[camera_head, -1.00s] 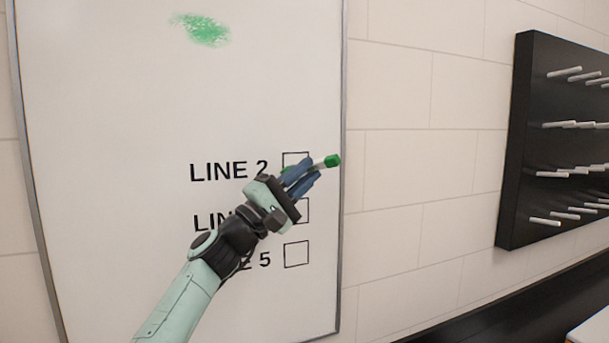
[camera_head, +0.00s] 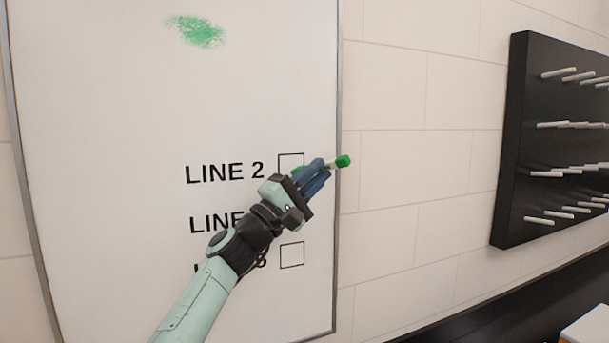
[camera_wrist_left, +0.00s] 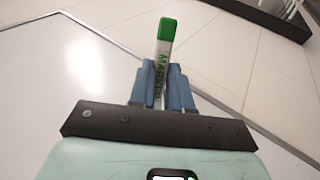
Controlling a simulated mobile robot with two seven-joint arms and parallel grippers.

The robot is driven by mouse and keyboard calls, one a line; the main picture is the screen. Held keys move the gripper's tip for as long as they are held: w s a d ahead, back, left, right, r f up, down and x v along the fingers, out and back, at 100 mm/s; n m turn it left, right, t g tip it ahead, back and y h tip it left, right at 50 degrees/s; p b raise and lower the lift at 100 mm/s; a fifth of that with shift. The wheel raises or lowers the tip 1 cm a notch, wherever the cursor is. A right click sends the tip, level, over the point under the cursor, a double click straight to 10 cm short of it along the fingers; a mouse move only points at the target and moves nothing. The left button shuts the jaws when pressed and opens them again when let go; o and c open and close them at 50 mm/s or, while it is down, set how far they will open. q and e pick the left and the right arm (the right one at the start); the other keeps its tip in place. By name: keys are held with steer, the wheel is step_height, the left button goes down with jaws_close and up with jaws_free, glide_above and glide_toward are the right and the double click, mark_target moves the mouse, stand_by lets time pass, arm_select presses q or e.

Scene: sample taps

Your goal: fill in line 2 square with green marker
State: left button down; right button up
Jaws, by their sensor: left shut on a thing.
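My left gripper (camera_head: 316,176) is shut on the green marker (camera_head: 343,161), a white pen with a green end. The marker's green end points right, past the whiteboard's edge; its other end, a small bit of green, shows at the line 2 square. The marker also stands between the fingers in the left wrist view (camera_wrist_left: 166,32). The line 2 square (camera_head: 290,160) is an empty outline beside the "LINE 2" text (camera_head: 225,173); its lower right is hidden behind the gripper. I cannot tell whether the tip touches the board. My right gripper is not in view.
The whiteboard (camera_head: 110,150) has a green scribble (camera_head: 198,31) at the top. Lower rows of text and a square (camera_head: 292,255) are partly covered by my arm. A black pegboard (camera_head: 515,150) with white pegs hangs on the tiled wall at right.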

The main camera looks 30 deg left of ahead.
mark_target(325, 169)
arm_select(q)
steer(key=shift+w+d+r+p, duration=0.25)
steer(key=shift+w+d+r, duration=0.1)
steer(key=shift+w+d, duration=0.25)
steer(key=shift+w+d+r+p, duration=0.3)
steer(key=shift+w+d, duration=0.15)
steer(key=shift+w, duration=0.2)
steer(key=shift+s+a+f, duration=0.2)
steer(key=shift+a, duration=0.2)
steer(key=s+a+b, duration=0.1)
steer(key=s+a, duration=0.3)
steer(key=s, duration=0.1)
steer(key=shift+r+b, duration=0.15)
steer(key=shift+b, duration=0.25)
steer(key=w+d+p, duration=0.1)
steer(key=w+d, duration=0.1)
steer(key=w+d+r, duration=0.1)
steer(key=w, duration=0.1)
steer(key=shift+w+d+p, duration=0.2)
steer(key=shift+d+p, duration=0.15)
steer(key=shift+d, duration=0.05)
steer(key=shift+w+d, duration=0.55)
steer(key=shift+w, duration=0.15)
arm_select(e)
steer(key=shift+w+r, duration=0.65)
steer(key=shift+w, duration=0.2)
